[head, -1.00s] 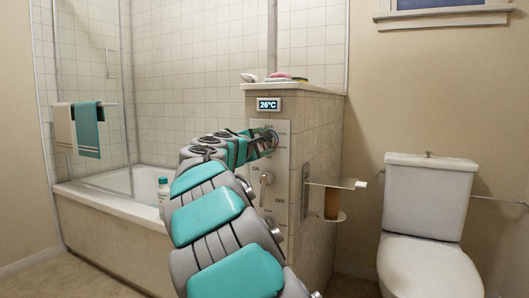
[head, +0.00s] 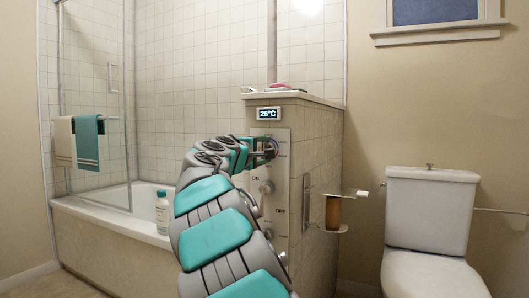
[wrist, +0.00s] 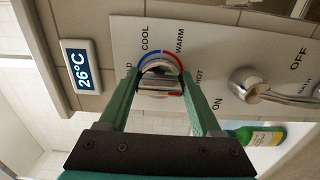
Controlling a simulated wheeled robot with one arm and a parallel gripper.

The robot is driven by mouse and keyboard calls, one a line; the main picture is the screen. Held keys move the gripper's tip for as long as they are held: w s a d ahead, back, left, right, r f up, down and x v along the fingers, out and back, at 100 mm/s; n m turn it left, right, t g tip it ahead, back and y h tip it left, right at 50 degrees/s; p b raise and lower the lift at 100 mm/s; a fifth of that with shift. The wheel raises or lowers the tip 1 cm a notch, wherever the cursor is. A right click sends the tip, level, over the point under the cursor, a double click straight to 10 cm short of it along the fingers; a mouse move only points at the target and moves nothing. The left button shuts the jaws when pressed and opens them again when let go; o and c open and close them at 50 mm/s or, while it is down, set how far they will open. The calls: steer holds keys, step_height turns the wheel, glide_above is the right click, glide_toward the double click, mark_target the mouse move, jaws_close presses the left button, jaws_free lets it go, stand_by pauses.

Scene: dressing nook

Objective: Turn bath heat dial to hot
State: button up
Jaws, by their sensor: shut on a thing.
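The bath heat dial (wrist: 160,79) is a chrome knob on a pale control panel (head: 282,180), with a blue-to-red arc and the words COOL, WARM and HOT around it. My gripper (wrist: 161,82) is shut on the dial, one green finger on each side. In the head view my gripper (head: 268,150) reaches the top of the panel, and the arm hides much of the dial. The display (head: 269,113) above the panel reads 26°C; it also shows in the wrist view (wrist: 80,66).
A chrome ON/OFF lever (wrist: 248,84) sits below the dial. A bottle (head: 162,212) stands on the rim of the bathtub (head: 110,218). A paper holder (head: 340,192) juts from the partition's right side, near the toilet (head: 430,225).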

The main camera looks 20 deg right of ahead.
steer(key=shift+f, duration=0.15)
steer(key=o, duration=1.4)
steer(key=shift+c, duration=0.2)
steer(key=v, duration=0.7)
steer(key=shift+s+a, duration=0.25)
steer(key=shift+a, duration=0.05)
